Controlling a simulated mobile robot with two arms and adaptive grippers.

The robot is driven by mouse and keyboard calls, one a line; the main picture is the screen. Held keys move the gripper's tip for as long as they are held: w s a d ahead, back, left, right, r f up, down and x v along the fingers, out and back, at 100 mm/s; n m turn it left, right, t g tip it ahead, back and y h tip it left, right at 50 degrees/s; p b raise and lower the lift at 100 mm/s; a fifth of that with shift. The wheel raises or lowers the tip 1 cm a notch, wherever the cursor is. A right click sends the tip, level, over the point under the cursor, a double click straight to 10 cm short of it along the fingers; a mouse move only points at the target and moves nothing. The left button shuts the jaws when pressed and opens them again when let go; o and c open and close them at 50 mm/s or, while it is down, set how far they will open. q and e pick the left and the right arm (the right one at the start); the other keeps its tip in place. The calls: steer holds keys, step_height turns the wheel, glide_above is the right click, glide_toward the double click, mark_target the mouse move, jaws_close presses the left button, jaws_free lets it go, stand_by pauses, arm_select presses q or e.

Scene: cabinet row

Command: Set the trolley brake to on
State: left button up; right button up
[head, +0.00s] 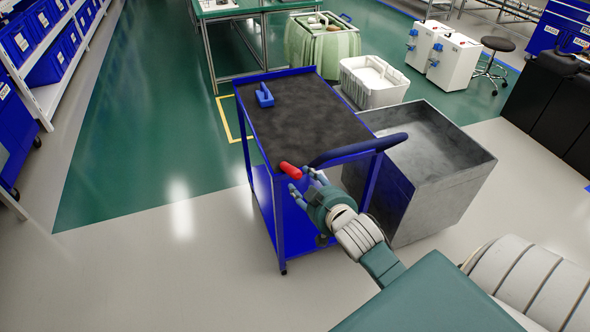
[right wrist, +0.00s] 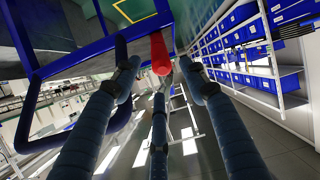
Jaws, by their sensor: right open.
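The blue trolley (head: 262,202) with a dark top (head: 305,118) stands in the middle of the head view. A red brake lever (head: 291,170) sticks out at its near left corner, below the push handle (head: 352,150). My right gripper (head: 308,187) is just in front of the red lever, open and apparently empty. In the right wrist view the red lever (right wrist: 160,54) lies ahead between the spread fingers (right wrist: 158,92); I cannot tell whether any finger touches it. My left gripper is not in view.
A grey metal bin (head: 430,165) stands close to the trolley's right side. A blue object (head: 264,95) lies on the trolley top. A white basket (head: 373,80) and green tub (head: 322,45) are behind. The floor left of the trolley is clear.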

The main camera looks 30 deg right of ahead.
mark_target(295, 173)
steer(key=x, duration=0.8)
steer(key=shift+w+f, duration=0.15)
steer(key=shift+w, duration=0.05)
jaws_close()
